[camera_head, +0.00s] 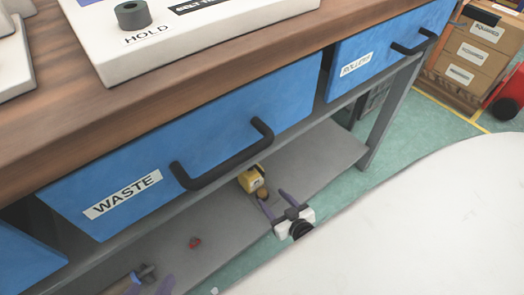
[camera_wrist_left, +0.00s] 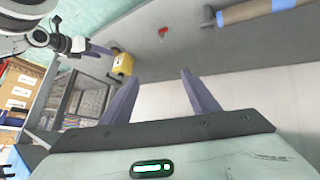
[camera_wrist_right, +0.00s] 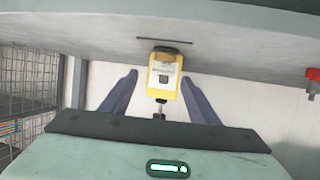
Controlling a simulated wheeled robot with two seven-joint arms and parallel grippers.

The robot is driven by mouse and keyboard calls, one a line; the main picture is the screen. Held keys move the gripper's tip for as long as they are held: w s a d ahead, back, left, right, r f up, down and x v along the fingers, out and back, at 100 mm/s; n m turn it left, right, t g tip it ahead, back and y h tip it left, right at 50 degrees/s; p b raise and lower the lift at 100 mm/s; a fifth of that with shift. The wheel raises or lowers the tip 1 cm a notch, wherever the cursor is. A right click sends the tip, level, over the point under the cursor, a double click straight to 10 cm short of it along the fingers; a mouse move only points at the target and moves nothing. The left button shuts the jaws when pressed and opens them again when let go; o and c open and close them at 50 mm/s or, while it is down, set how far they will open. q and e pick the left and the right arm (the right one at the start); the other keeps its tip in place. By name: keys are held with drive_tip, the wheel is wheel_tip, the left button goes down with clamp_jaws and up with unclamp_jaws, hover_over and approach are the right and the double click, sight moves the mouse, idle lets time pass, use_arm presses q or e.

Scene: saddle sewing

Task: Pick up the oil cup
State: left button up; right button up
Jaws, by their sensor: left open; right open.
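A yellow container with a pale label (camera_head: 252,180) sits on the grey lower shelf below the drawers. It also shows in the left wrist view (camera_wrist_left: 122,63) and the right wrist view (camera_wrist_right: 163,76). A small red object (camera_head: 195,243) lies on the same shelf; I cannot tell for sure which is the oil cup. My right gripper (camera_head: 276,203) is open and empty, its purple fingers pointing at the yellow container, which appears between them in the right wrist view. My left gripper (camera_head: 150,287) is open and empty at the bottom edge, its fingertips partly cut off.
A tan cylinder with a dark end (camera_wrist_left: 265,10) lies on the shelf near my left gripper. Blue drawers (camera_head: 200,140) with black handles hang above the shelf and limit height. A table leg (camera_head: 390,115) stands at right. The shelf between the red and yellow objects is clear.

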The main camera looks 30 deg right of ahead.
sight(260, 186)
drive_tip(key=b+x, duration=0.1)
drive_tip(key=x, duration=0.2)
drive_tip(key=b+x, duration=0.1)
drive_tip(key=shift+w+a+b, duration=0.3)
drive_tip(key=shift+w, duration=0.35)
use_arm(q)
drive_tip(key=shift+w+d+r+t+h, duration=0.2)
drive_tip(key=shift+d+r+t+h, duration=0.15)
drive_tip(key=shift+r, duration=0.2)
drive_tip(key=shift+w+d+r+t+h, duration=0.15)
drive_tip(key=shift+d+r+h, duration=0.1)
drive_tip(key=shift+d+r, duration=0.25)
use_arm(e)
drive_tip(key=c, duration=1.2)
